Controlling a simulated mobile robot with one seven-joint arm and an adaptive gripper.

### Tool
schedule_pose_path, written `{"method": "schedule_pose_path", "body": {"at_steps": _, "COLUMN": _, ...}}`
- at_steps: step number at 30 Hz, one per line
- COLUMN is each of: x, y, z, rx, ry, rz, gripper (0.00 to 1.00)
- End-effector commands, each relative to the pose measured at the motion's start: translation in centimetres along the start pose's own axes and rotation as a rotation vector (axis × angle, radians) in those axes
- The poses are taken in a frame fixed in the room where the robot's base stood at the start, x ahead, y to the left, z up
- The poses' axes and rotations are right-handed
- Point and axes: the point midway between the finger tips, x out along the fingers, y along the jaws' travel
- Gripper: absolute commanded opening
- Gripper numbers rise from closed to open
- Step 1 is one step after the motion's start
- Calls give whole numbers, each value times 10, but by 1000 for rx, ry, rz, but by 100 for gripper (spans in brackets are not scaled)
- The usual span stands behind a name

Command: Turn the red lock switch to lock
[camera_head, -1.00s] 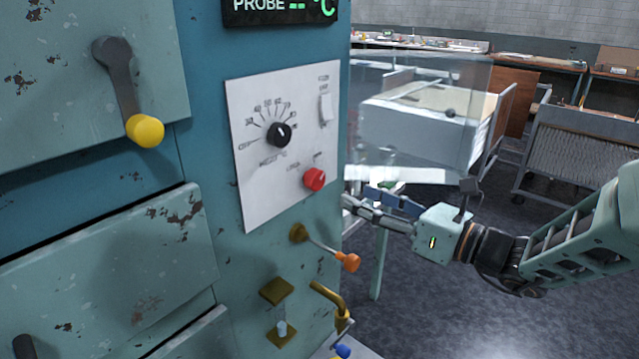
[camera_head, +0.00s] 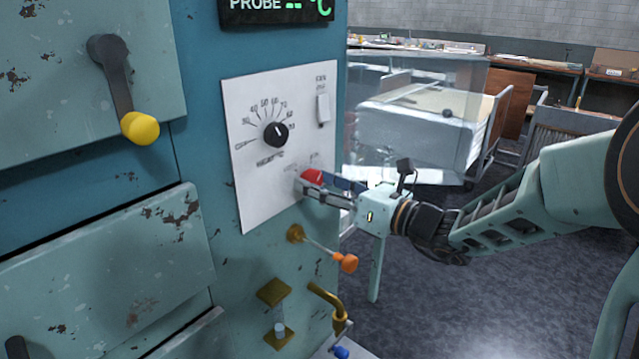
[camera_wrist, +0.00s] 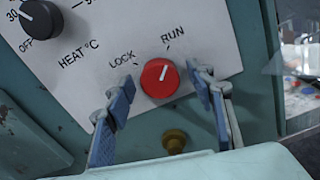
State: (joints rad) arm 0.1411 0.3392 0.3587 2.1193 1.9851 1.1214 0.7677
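The red lock switch (camera_head: 312,177) is a round knob low on the white control panel (camera_head: 262,205). In the wrist view the red knob (camera_wrist: 159,78) sits under the printed words LOCK at its upper left and RUN at its upper right. Its white pointer line tilts up and right, toward RUN. My gripper (camera_wrist: 160,90) is open, with one blue-padded finger on each side of the knob and visible gaps to it. In the head view my gripper (camera_head: 322,188) reaches the panel from the right and partly covers the knob.
Below are an orange-tipped lever (camera_head: 347,262) and a brass pipe (camera_head: 328,297). A yellow-knobbed handle (camera_head: 140,128) is at the left. Open floor lies to the right.

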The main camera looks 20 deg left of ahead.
Motion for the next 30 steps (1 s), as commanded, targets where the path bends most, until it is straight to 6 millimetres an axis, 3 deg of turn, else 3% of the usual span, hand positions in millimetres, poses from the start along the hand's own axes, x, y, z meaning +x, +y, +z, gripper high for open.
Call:
{"method": "schedule_pose_path", "body": {"at_steps": 2, "x": 0, "y": 0, "z": 0, "rx": 0, "ry": 0, "rz": 0, "gripper": 41}}
{"method": "schedule_pose_path", "body": {"at_steps": 11, "x": 0, "y": 0, "z": 0, "rx": 0, "ry": 0, "rz": 0, "gripper": 8}}
{"method": "schedule_pose_path", "body": {"at_steps": 20, "x": 0, "y": 0, "z": -1, "rx": -38, "ry": 0, "rz": 0, "gripper": 8}}
{"method": "schedule_pose_path", "body": {"at_steps": 30, "x": 0, "y": -1, "z": -5, "rx": -257, "ry": -2, "rz": 0, "gripper": 8}}
